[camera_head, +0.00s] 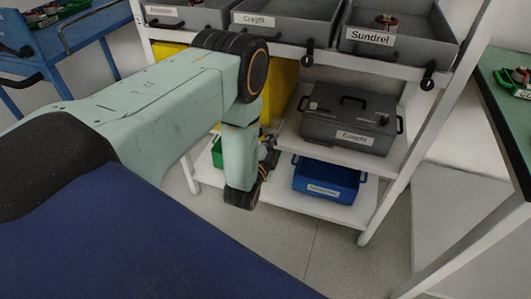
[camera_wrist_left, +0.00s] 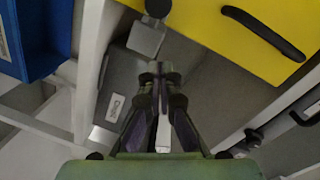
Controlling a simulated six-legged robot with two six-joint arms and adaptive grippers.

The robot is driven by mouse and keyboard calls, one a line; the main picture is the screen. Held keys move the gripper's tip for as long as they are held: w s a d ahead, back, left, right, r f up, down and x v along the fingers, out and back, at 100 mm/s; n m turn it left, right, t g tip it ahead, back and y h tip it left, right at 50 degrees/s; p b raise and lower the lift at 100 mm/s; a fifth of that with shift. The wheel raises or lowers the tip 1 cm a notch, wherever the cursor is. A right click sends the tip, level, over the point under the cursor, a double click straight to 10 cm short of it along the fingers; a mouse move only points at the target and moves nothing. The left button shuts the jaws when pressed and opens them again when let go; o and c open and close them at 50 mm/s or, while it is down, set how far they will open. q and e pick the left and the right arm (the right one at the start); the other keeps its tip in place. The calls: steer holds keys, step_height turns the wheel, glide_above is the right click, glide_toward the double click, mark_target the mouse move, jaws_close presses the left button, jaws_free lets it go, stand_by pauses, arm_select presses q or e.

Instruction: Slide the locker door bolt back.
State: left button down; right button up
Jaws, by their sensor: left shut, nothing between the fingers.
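A yellow locker (camera_head: 283,88) stands on the shelf rack, partly hidden behind my left arm in the head view. In the left wrist view, its yellow face (camera_wrist_left: 225,30) fills the top right and carries a long black handle (camera_wrist_left: 263,33). A grey metal piece (camera_wrist_left: 147,38) with a black knob (camera_wrist_left: 157,8) sits at the edge of the yellow face; it may be the bolt, but I cannot tell surely. My left gripper (camera_head: 268,152) is shut and empty. Its fingertips (camera_wrist_left: 160,72) appear just below the grey piece in the wrist view, apparently not touching it.
A dark grey lidded case (camera_head: 345,118) stands right of the locker. A blue bin (camera_head: 326,179) and a green bin (camera_head: 217,153) are on the lower shelf. Open grey trays (camera_head: 398,41) are above. White rack posts (camera_head: 385,205) stand close by. A green-topped table (camera_head: 507,100) is at right.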

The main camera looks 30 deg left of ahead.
arm_select(q)
steer(key=a, duration=0.1)
steer(key=a+f, duration=0.1)
steer(key=a+b, duration=0.1)
steer(key=shift+w+a+f, duration=0.2)
steer(key=shift+a+f, duration=0.1)
steer(key=shift+f, duration=0.1)
steer(key=a, duration=0.1)
steer(key=a+p, duration=0.1)
steer(key=a, duration=0.1)
steer(key=shift+s+a, duration=0.2)
steer(key=shift+s, duration=0.2)
steer(key=shift+d+r, duration=0.1)
